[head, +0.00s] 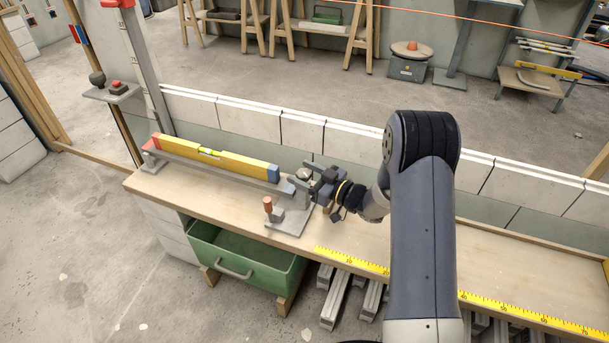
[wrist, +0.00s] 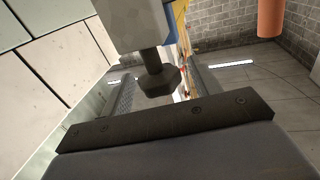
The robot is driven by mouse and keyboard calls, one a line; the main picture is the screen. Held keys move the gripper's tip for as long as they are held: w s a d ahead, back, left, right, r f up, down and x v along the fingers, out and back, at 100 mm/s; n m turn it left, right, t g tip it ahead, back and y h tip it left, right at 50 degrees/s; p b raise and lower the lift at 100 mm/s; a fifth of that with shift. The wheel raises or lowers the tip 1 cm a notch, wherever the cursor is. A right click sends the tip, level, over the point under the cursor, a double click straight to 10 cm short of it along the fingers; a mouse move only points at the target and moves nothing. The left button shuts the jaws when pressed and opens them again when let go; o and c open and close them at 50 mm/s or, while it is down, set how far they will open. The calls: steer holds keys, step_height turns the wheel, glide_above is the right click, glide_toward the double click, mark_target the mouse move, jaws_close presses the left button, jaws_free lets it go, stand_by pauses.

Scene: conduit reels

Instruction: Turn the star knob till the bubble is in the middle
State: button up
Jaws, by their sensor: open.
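A yellow spirit level (head: 222,158) with a blue end and a red end lies along a grey rail (head: 215,169) on the bench. Its pale vial (head: 209,153) shows near the middle of the level, but the bubble is too small to place. My gripper (head: 303,177) is open at the right end of the rail, around or close beside the adjuster there. In the wrist view a dark, lobed star knob (wrist: 158,82) sits on a short shaft under a grey block, just beyond a dark bar of my gripper (wrist: 165,125). I cannot tell whether they touch.
A red-topped handle (head: 268,206) stands on a grey plate in front of the rail end. A yellow tape (head: 350,262) runs along the bench's front edge. A green drawer (head: 245,262) hangs below. A low block wall (head: 255,120) stands behind.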

steer(key=shift+c, duration=0.2)
steer(key=c, duration=0.9)
steer(key=shift+c, duration=0.2)
steer(key=shift+t, duration=0.3)
steer(key=m+t+h+b, duration=0.2)
steer(key=shift+s+a+f+m+t+h+b, duration=0.1)
steer(key=shift+f+m+t+h+b, duration=0.1)
steer(key=shift+m+t+h+b, duration=0.2)
steer(key=m+t+h+b, duration=0.3)
steer(key=h+b, duration=0.1)
steer(key=shift+a+m+h+b, duration=0.1)
steer(key=shift+m+h+b, duration=0.25)
steer(key=shift+m+h, duration=0.05)
steer(key=m+h+b, duration=0.1)
steer(key=h, duration=0.1)
steer(key=m+t+h+b, duration=0.1)
steer(key=h, duration=0.1)
steer(key=shift+r+m+t, duration=0.1)
steer(key=shift+m+t, duration=0.2)
steer(key=shift+m, duration=0.1)
steer(key=shift+r+m+h+b, duration=0.1)
steer(key=shift+m+h+b, duration=0.3)
steer(key=shift+m+h, duration=0.95)
steer(key=shift+h, duration=0.85)
